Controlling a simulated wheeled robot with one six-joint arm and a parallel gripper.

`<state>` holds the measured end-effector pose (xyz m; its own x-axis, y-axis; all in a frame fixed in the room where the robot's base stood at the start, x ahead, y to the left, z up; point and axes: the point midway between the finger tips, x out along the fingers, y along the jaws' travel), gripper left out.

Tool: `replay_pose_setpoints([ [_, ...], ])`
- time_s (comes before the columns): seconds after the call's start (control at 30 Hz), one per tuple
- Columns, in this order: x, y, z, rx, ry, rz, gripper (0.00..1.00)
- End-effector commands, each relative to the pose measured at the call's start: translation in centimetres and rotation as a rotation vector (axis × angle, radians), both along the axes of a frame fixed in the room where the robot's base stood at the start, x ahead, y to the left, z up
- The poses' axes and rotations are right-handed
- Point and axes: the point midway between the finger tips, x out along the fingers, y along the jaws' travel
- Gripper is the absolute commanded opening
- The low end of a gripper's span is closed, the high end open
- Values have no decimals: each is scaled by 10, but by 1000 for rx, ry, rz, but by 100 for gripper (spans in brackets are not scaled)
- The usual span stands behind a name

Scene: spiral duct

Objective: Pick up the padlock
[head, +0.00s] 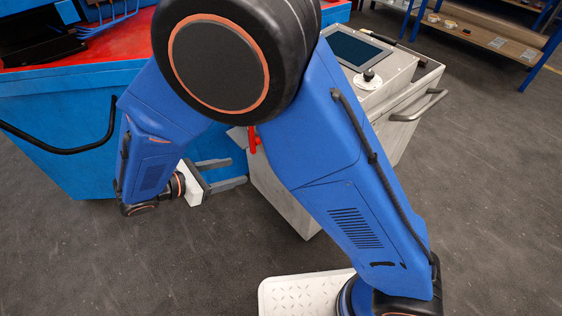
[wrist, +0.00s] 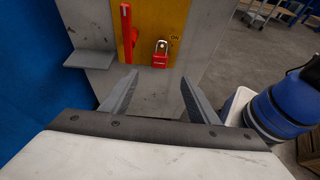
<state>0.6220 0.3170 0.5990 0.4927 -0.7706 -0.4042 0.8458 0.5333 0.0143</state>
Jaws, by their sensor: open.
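The red padlock (wrist: 160,58) with a metal shackle shows in the wrist view. It hangs on a yellow panel (wrist: 178,14), beside a red lever (wrist: 127,30) and near the marking "ON". My gripper (wrist: 156,82) is open, with nothing between its fingers. The padlock appears beyond the fingertips, between their lines and a little above them in the picture. In the head view my gripper (head: 240,172) is low, its fingers pointing toward the grey cabinet (head: 285,195). There the padlock cannot be made out; a red part (head: 254,140) shows at the cabinet's edge behind my arm.
A small grey ledge (wrist: 90,59) juts out left of the panel. A blue cabinet with a red top (head: 60,130) stands at the left. The grey cabinet carries a screen (head: 355,48) and a side handle (head: 420,105). Shelving (head: 480,30) is at the back right. Dark floor is open at the right.

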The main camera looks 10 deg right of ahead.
Motion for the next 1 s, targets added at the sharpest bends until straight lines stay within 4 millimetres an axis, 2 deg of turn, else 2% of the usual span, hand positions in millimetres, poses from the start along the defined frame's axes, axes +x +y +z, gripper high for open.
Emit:
replay_pose_setpoints([
  [0.07, -3, 8, -4, -20, -1, 23, 55],
  [0.17, -2, 8, -7, -30, -1, 33, 55],
  [0.73, 46, -66, -42, -30, 0, 28, 55],
  [1.0, 59, -83, -52, -29, 0, 31, 55],
])
